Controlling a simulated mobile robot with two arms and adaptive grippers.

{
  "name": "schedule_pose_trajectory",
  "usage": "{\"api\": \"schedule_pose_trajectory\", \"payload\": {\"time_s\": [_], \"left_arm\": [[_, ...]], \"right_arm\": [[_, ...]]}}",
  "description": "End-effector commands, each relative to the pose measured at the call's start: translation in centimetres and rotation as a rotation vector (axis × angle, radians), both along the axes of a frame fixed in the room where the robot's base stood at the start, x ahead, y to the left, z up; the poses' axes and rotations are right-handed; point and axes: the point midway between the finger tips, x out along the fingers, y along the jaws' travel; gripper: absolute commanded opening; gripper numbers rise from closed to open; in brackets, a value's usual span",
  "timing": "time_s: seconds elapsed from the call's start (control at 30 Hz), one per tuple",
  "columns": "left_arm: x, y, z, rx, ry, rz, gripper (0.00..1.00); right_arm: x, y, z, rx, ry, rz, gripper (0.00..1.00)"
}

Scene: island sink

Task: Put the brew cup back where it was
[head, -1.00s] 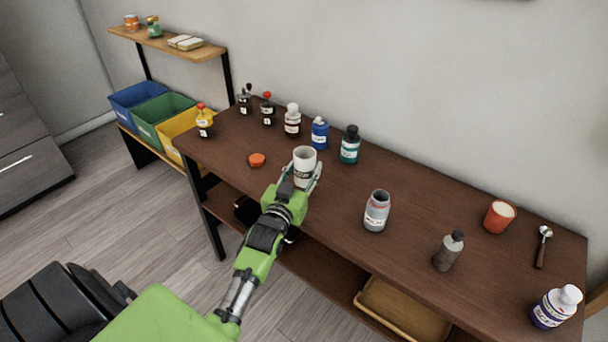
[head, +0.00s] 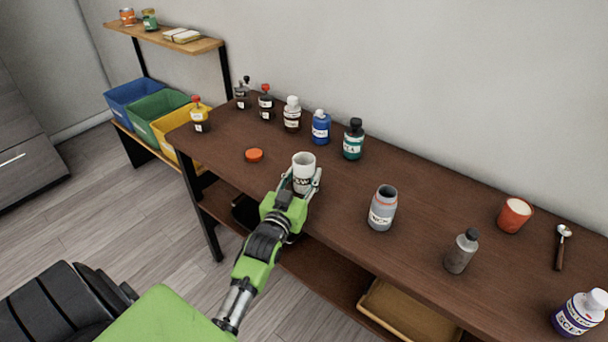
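The brew cup (head: 304,164) is white and upright, with dark letters partly visible on its side. It is over the front left part of the dark wooden table (head: 340,215). My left gripper (head: 302,181) has a finger on each side of the cup and appears shut on it. I cannot tell whether the cup's base touches the table; the gripper hides its lower part. My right gripper is not in view.
Several bottles, including a blue one (head: 320,127), line the table's back. An orange lid (head: 254,155) lies left of the cup. A grey jar (head: 383,209), grey bottle (head: 461,252), orange cup (head: 515,216) and spoon (head: 561,247) are to the right.

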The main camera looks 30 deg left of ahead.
Motion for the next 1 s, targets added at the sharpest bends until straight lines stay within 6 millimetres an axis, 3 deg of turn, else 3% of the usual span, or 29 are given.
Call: {"api": "schedule_pose_trajectory", "payload": {"time_s": [0.03,0.07,0.47,0.67,1.0], "left_arm": [[0.0,0.0,0.0,0.0,0.001,0.0,0.49],[0.0,0.0,0.0,0.0,0.001,0.0,0.55],[0.0,0.0,0.5,0.0,-0.001,0.0,0.55],[-2.7,-0.7,0.5,-0.001,0.006,0.0,0.55],[-9.3,-2.2,0.5,-0.001,0.005,0.0,0.55]], "right_arm": [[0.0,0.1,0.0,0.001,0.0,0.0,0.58],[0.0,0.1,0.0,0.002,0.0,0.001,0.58],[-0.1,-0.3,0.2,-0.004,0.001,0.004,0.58],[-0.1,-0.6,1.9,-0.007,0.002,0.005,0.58],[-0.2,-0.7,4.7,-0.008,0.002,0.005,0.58]]}}
